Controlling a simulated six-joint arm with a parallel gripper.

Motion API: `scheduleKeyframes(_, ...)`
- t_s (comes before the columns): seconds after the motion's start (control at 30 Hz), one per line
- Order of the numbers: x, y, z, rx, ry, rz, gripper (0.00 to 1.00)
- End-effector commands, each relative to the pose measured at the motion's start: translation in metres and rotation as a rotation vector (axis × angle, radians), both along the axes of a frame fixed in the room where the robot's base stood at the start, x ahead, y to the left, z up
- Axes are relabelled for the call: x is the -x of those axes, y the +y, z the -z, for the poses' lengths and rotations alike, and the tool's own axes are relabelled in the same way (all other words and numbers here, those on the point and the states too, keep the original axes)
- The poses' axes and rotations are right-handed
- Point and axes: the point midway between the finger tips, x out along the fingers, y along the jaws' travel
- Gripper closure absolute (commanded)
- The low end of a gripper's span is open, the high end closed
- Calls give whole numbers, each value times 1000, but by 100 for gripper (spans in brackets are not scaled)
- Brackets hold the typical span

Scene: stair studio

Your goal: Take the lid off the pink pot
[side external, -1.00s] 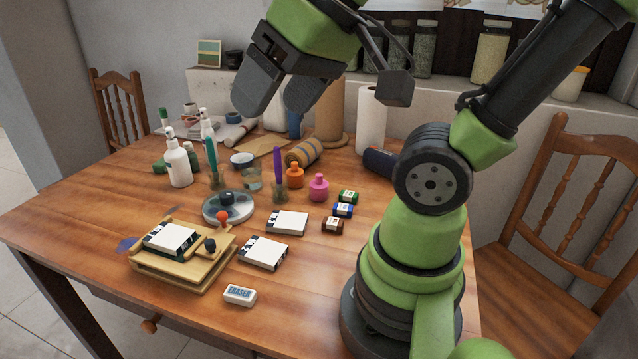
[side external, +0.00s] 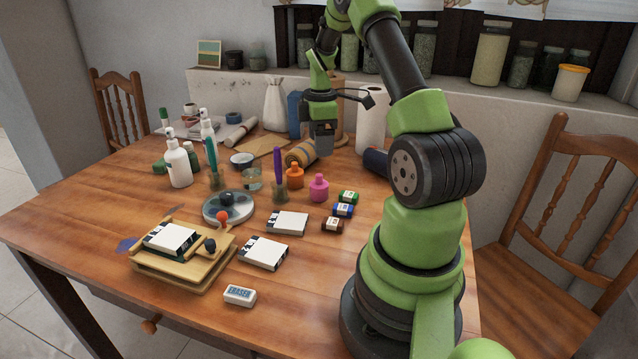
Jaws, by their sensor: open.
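The pink pot (side external: 319,190) stands upright on the wooden table, right of the middle, with its pink lid (side external: 319,178) on top. My gripper (side external: 324,148) hangs above the pot, pointing down, with a clear gap between its fingertips and the lid. It is open and holds nothing that I can see. An orange pot (side external: 295,179) with an orange lid stands just left of the pink pot.
A purple marker stands in a small jar (side external: 279,190) left of the pots. A striped roll (side external: 301,153) and a paper towel roll (side external: 370,120) are behind. Boxes (side external: 287,223) and an eraser (side external: 239,296) lie in front.

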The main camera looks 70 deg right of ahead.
Motion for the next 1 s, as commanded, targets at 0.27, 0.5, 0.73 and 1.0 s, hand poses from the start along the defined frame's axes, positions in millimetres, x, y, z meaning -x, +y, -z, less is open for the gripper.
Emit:
scheduleKeyframes(0.27,0,1,40,-4,3,-3,22)
scheduleKeyframes(0.5,0,5,65,-6,4,-3,22)
scheduleKeyframes(0.73,-1,7,93,-3,1,-2,22)
scheduleKeyframes(1.0,-1,7,95,-2,-1,-1,25)
